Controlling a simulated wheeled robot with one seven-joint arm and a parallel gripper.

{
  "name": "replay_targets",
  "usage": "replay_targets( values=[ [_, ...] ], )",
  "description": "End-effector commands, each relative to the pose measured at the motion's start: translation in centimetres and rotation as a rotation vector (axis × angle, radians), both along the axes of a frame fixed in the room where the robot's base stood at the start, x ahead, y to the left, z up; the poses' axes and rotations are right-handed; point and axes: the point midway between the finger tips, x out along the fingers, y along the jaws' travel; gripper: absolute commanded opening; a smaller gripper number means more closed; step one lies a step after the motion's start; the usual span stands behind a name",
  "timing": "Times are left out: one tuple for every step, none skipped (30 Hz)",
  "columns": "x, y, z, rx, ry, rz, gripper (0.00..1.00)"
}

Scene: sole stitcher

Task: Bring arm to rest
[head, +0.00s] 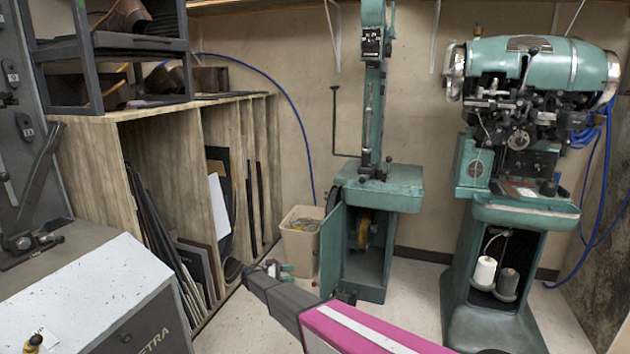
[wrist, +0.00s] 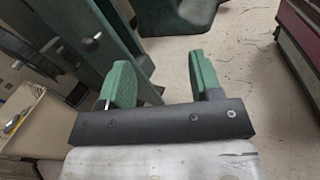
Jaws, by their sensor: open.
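My gripper (head: 280,268) is at the end of my pink and grey arm, low in the middle of the head view, in front of a bin and a green machine. In the wrist view my gripper (wrist: 164,84) shows two green fingers spread apart with nothing between them. The jaws are open and empty. Floor and part of a green machine base show beyond the fingers.
A beige bin (head: 300,243) with scraps stands beside the green machine (head: 378,195). A larger green stitching machine (head: 540,60) stands at right with thread spools (head: 484,272). A wooden shelf (head: 180,150) with sheets is at left, and a grey metal cabinet (head: 85,290) at front left.

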Motion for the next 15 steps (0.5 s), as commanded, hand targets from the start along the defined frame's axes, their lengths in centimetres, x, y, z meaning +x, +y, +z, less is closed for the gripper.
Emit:
replay_targets(
  values=[
    [-0.4,-0.9,0.3,0.016,-0.004,-0.007,0.58],
    [-0.5,-1.3,0.3,0.026,-0.006,-0.009,0.58],
    [-0.7,-1.8,0.4,0.04,-0.009,-0.014,0.58],
    [-0.8,-2.3,0.4,0.05,-0.012,-0.018,0.58],
    [-0.9,-2.7,0.5,0.061,-0.015,-0.022,0.58],
    [-1.2,-3.3,0.5,0.076,-0.017,-0.029,0.58],
    [-1.3,-3.7,0.6,0.086,-0.021,-0.033,0.58],
    [-1.5,-4.2,0.6,0.1,-0.025,-0.037,0.58],
    [-1.8,-4.9,0.7,0.118,-0.03,-0.044,0.58],
    [-2.1,-5.5,0.8,0.134,-0.035,-0.05,0.58],
    [-2.3,-6.1,0.8,0.15,-0.039,-0.058,0.58],
    [-2.7,-7.0,1.0,0.174,-0.048,-0.068,0.58],
    [-3.1,-7.7,1.0,0.195,-0.053,-0.076,0.58],
    [-3.4,-8.4,1.1,0.215,-0.06,-0.085,0.58],
    [-3.9,-9.5,1.3,0.244,-0.072,-0.099,0.58]
  ],
)
